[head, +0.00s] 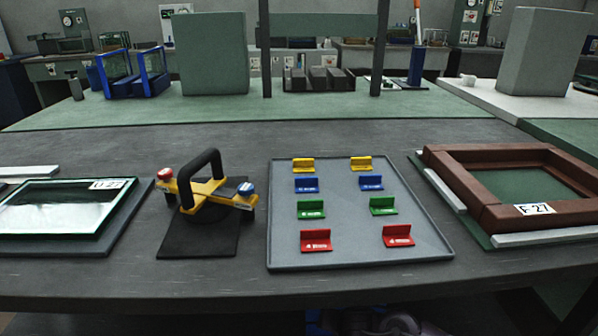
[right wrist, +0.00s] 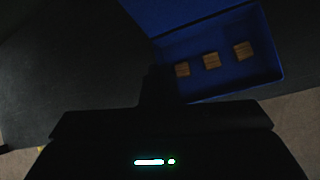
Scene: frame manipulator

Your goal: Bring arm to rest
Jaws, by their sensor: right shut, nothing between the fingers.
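My right gripper (right wrist: 158,78) shows in the right wrist view as a dark silhouette with its fingers together, shut and empty. It appears over a dark surface, just left of an open blue box (right wrist: 270,40) in the picture. I cannot tell whether it touches the box. In the head view neither gripper can be made out. Some dark and grey parts show below the table's front edge at bottom centre, too dim to identify. My left gripper is not in view.
The table (head: 150,285) holds a glass panel (head: 60,208), a black-handled yellow tool (head: 210,190), a grey tray (head: 355,255) with several coloured pieces, and a brown frame (head: 465,185). The blue box holds three wooden blocks (right wrist: 211,60). The table's front strip is clear.

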